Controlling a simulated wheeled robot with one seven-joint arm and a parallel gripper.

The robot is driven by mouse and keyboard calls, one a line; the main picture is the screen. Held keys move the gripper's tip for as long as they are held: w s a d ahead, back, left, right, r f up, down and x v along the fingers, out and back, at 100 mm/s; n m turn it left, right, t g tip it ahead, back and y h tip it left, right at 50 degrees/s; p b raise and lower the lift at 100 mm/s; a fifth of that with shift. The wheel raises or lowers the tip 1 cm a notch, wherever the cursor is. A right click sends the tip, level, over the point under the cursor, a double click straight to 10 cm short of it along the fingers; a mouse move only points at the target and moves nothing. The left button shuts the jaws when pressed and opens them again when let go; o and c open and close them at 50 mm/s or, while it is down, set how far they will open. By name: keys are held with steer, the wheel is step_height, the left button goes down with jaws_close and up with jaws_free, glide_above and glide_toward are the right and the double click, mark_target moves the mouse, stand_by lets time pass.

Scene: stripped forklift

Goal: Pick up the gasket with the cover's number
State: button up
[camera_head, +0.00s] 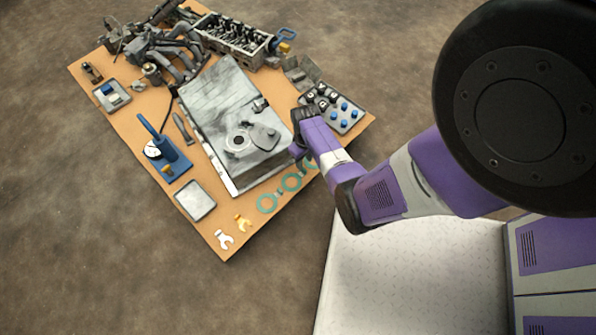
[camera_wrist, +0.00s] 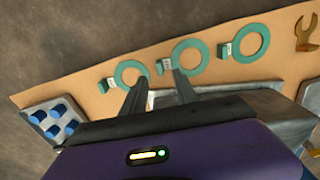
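Three teal ring gaskets with small tags lie in a row along the near edge of the board. In the wrist view they are a left gasket (camera_wrist: 131,73), a middle gasket (camera_wrist: 205,57) and a right gasket (camera_wrist: 266,42); the tag numbers are too small to read. A grey cover (camera_head: 262,135) with a round opening lies on the large metal case; its number cannot be read. My gripper (camera_wrist: 157,84) is open and empty, its fingers apart and pointing towards the left and middle gaskets. In the head view two gaskets (camera_head: 267,194) (camera_head: 291,173) show, the third partly behind my arm.
Engine parts fill the far end. Floor around is clear.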

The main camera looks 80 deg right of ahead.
mark_target(305, 170)
steer(key=f+b, duration=0.1)
steer(key=f, duration=0.2)
steer(key=f+b, duration=0.2)
steer(key=f, duration=0.1)
steer(key=shift+s+a+f+b, duration=0.1)
steer(key=shift+s+b, duration=0.1)
steer(key=shift+b, duration=0.1)
jaws_close()
